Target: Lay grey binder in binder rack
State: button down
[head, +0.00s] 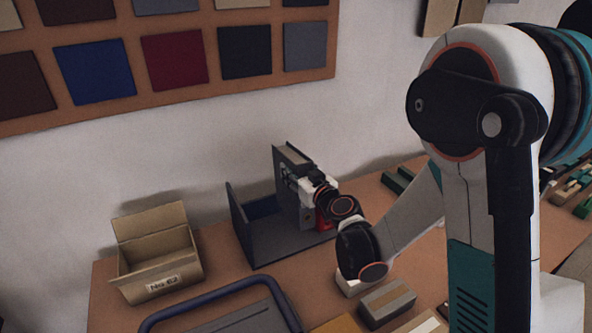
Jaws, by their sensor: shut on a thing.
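The binder rack (262,248) is a dark grey stand on the table, with a flat base and an upright wall on its left. The grey binder (283,193) is upright over the right part of the rack, to the right of that wall and apart from it. My gripper (301,187) is shut on the binder from the right. My gripper and wrist cover part of the binder and the right side of the rack. I cannot tell whether the binder's lower edge touches the base.
An open cardboard box (160,262) with a label stands left of the rack. A blue tubular frame (222,289) and a grey-brown box (387,303) are in front. A red thing (323,222) shows beside my wrist. A sample board (190,92) hangs on the wall behind.

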notch_tip(320, 180, down, 6)
jog(key=b, duration=0.5)
jog(key=shift+f, duration=0.25)
jog(key=c, duration=0.8)
grip_release()
jog(key=shift+s, duration=0.15)
jog(key=v, duration=1.1)
jog(key=shift+s+d+r, duration=0.1)
jog(key=shift+s+d, duration=0.1)
jog(key=shift+s, duration=0.15)
